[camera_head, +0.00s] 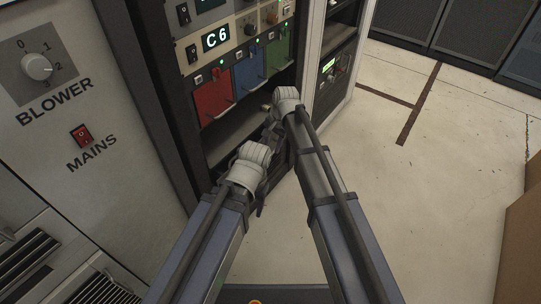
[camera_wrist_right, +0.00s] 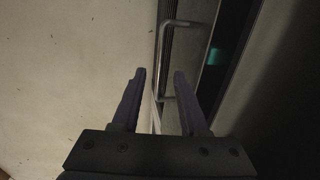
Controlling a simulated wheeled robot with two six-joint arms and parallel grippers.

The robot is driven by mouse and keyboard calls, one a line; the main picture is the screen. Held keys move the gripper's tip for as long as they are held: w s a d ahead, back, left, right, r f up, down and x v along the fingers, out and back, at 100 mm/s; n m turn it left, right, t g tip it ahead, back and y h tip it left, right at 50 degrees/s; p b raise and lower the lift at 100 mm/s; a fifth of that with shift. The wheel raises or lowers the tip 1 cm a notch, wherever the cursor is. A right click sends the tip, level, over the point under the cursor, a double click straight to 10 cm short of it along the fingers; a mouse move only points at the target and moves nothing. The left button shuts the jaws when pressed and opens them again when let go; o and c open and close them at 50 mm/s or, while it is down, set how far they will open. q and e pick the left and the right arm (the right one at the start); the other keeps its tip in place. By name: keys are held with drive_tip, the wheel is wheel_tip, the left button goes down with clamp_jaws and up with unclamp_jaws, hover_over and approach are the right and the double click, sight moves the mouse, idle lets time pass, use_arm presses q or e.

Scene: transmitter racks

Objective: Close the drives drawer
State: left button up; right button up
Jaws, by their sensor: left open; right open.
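In the head view the rack has red (camera_head: 213,97), blue (camera_head: 249,80) and green (camera_head: 277,58) units side by side. Below them is a dark opening with a pale grey flat surface (camera_head: 232,132); I cannot tell whether this is the drives drawer. My right gripper (camera_head: 270,122) is mostly hidden by its own arm, near the rack front. In the right wrist view it is open (camera_wrist_right: 158,92), with a metal bar handle (camera_wrist_right: 163,62) on a panel beyond and between its fingertips; contact is not clear. My left gripper (camera_head: 262,200) is lower, in front of the rack.
A grey cabinet with a BLOWER knob (camera_head: 37,67) and a red MAINS switch (camera_head: 81,135) stands at the left. Another rack panel with a green display (camera_head: 328,66) is to the right. The pale floor (camera_head: 440,190) is clear at the right, with a brown box (camera_head: 522,245) at the edge.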

drive_tip(key=f+b, duration=0.2)
drive_tip(key=f, duration=0.1)
drive_tip(key=f+b, duration=0.2)
drive_tip(key=shift+w+a+f, duration=0.1)
drive_tip(key=shift+w+a, duration=0.2)
drive_tip(key=shift+a, duration=0.1)
drive_tip(key=shift+c, duration=0.2)
clamp_jaws()
idle(0.8)
